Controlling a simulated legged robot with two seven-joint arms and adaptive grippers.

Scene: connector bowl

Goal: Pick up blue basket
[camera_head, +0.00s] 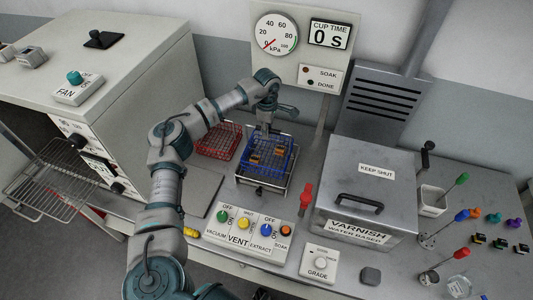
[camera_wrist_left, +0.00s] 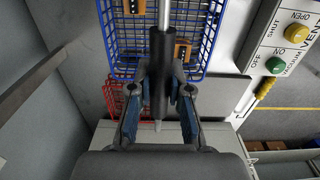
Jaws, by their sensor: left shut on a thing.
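The blue wire basket (camera_head: 262,173) stands on a metal rack on the bench, right of the red basket, with orange-and-black connectors inside. My left gripper (camera_head: 266,128) is above its far part. In the left wrist view, its fingers (camera_wrist_left: 160,88) are closed around the black grip of a metal rod that extends over the blue basket (camera_wrist_left: 212,38); this appears to be the basket's handle. The join between rod and basket is out of view. My right gripper is not in view.
The red basket (camera_head: 217,141) is close on the left. A gauge panel (camera_head: 300,48) stands behind. A control box (camera_head: 243,231) is in front, and the lidded varnish tank (camera_head: 372,180) and red lever (camera_head: 305,197) are on the right. An oven (camera_head: 95,75) is at the left.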

